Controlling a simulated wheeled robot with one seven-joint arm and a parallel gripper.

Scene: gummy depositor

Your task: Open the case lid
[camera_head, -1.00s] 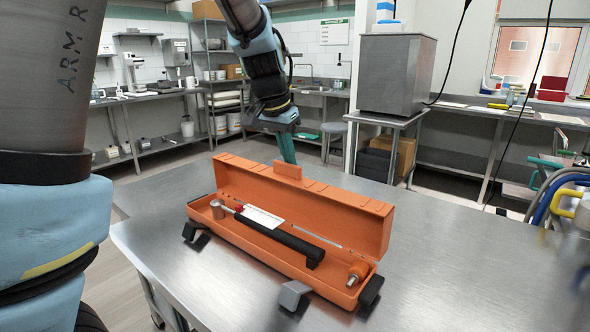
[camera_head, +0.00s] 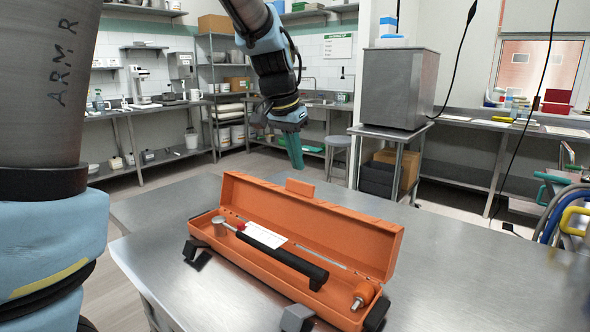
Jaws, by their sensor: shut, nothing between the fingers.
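The orange case (camera_head: 279,290) sits on the steel table with its lid (camera_head: 318,226) standing up along the back edge, so the case is open. Inside lie a tool with a black handle (camera_head: 283,257) and a metal head, a white card (camera_head: 264,235) and an orange-capped piece (camera_head: 364,294). My gripper (camera_head: 295,163) is shut and empty, pointing down. In the picture it is above and behind the lid's tab (camera_head: 300,188), with a visible gap.
The steel table (camera_head: 450,270) is bare to the right of the case. A steel cabinet (camera_head: 397,88) on a stand is behind it. Coiled hoses (camera_head: 560,210) hang at the right edge. Shelves and counters line the back.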

